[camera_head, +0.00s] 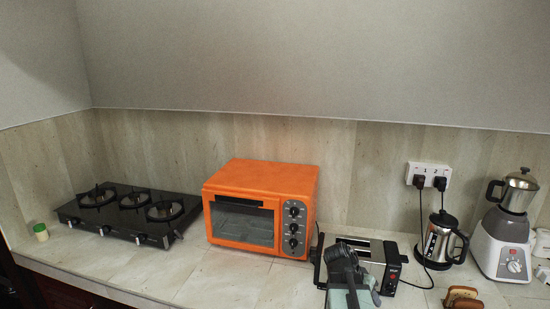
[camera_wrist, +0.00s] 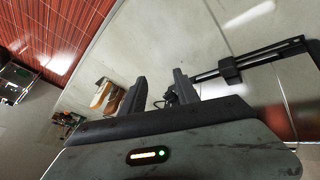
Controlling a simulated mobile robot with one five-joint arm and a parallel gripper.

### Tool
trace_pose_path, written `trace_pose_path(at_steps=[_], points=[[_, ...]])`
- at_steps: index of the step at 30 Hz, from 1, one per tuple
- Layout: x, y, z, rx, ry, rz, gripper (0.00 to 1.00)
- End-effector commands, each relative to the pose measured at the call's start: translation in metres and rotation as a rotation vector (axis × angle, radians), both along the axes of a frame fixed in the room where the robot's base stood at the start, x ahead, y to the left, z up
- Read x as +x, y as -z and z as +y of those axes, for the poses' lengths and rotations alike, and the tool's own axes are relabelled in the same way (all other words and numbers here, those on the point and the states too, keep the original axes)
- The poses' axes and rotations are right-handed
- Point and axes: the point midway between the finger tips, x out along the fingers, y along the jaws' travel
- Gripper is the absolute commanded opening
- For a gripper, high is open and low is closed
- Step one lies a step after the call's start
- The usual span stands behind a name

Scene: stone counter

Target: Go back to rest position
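My gripper (camera_head: 350,262) is in the lower right middle of the head view, in front of the black and silver toaster (camera_head: 388,251) and covering part of it. In the wrist view my gripper (camera_wrist: 158,82) shows two dark fingers standing apart, with nothing held between them. A small dark thing shows beyond the gap; I cannot tell what it is. Brown bread slices (camera_head: 462,297) lie on the counter to the right of my gripper. The bread (camera_wrist: 106,97) also shows just left of the fingers in the wrist view.
An orange oven (camera_head: 240,222) stands left of my gripper, with a black gas stove (camera_head: 130,212) farther left. A kettle (camera_head: 441,240) and a blender (camera_head: 505,230) stand at the right. Cords hang from the wall socket (camera_head: 428,176). The counter (camera_head: 215,275) before the oven is clear.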

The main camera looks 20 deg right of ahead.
Motion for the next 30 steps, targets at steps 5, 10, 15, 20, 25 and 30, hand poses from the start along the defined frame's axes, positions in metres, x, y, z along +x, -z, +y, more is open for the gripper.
trace_pose_path(at_steps=[5, 10, 15, 20, 25, 30], points=[[0.049, 0.024, 0.142, 0.23, -0.42, 0.089, 0.37], [0.063, 0.034, 0.247, 0.382, -0.74, 0.143, 0.37], [0.062, 0.037, 0.331, 0.494, -1.002, 0.176, 0.37], [0.051, 0.087, 0.344, 0.528, -1.04, 0.206, 0.37], [0.04, 0.118, 0.345, 0.543, -1.031, 0.234, 0.37], [0.036, 0.123, 0.344, 0.549, -1.026, 0.245, 0.37]])
